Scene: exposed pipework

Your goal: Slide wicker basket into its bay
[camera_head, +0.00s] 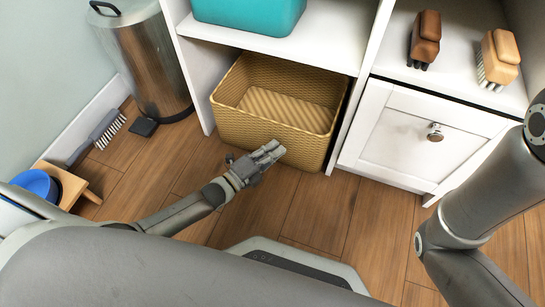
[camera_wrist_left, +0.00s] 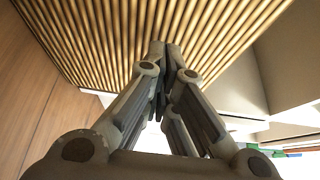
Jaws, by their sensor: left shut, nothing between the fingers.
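The tan wicker basket (camera_head: 281,104) sits on the floor in the lower open bay (camera_head: 209,62) of the white shelf unit. Its back part is under the shelf board and its front part sticks out past the board's front edge. It looks empty. My right gripper is not in view.
A teal bin (camera_head: 250,14) stands on the shelf above. Two brushes (camera_head: 424,40) (camera_head: 497,58) stand on the right shelf, above a white door with a knob (camera_head: 435,132). A metal trash can (camera_head: 148,58), a grey brush (camera_head: 97,137) and a blue bowl (camera_head: 36,185) are at left.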

